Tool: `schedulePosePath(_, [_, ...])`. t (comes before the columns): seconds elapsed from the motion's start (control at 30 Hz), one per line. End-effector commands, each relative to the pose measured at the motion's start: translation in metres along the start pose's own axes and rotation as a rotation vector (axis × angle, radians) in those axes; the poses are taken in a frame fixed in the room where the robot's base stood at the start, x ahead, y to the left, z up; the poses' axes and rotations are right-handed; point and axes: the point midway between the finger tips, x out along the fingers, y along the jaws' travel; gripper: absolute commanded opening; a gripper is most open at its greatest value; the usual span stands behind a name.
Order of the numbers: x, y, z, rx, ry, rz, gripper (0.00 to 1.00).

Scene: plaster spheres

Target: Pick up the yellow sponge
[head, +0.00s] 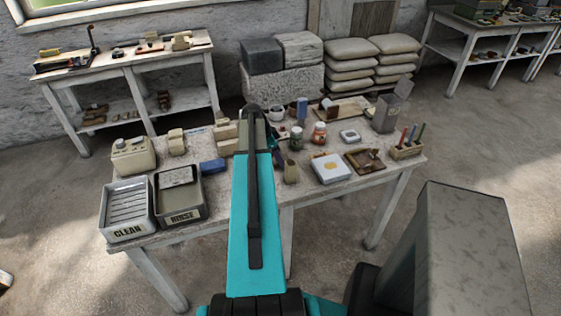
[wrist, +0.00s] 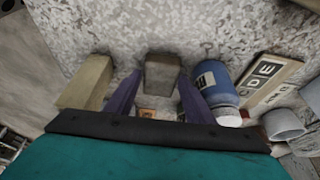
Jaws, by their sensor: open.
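I cannot clearly make out a yellow sponge in either view. In the wrist view, my gripper (wrist: 160,76) is open, with its two purple fingers apart. A grey-brown block (wrist: 161,70) shows between the fingertips; I cannot tell whether they touch it. A dull yellowish-tan block (wrist: 86,83) lies left of the left finger. In the head view, my teal arm reaches over the table and hides most of the gripper. Tan blocks (head: 176,142) stand left of the arm, and a white block with a yellow patch (head: 330,168) lies right of it.
A blue bottle (wrist: 216,84) lies close right of the right finger, with a lettered plate (wrist: 268,81) and a grey cup (wrist: 284,124) beyond. On the worktable (head: 235,218) stand a CLEAN tray (head: 127,209), a RINSE tray (head: 181,197), jars (head: 319,133) and a tool holder (head: 406,151).

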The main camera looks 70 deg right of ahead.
Motion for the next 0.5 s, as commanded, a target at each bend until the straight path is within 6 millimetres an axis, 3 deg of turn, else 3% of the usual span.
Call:
schedulePosePath(0.4, [-0.0003, 0.0001, -0.0001, 0.000, 0.000, 0.000, 0.48])
schedulePosePath(0.5, [-0.0003, 0.0001, 0.0000, 0.000, 0.000, 0.000, 0.35])
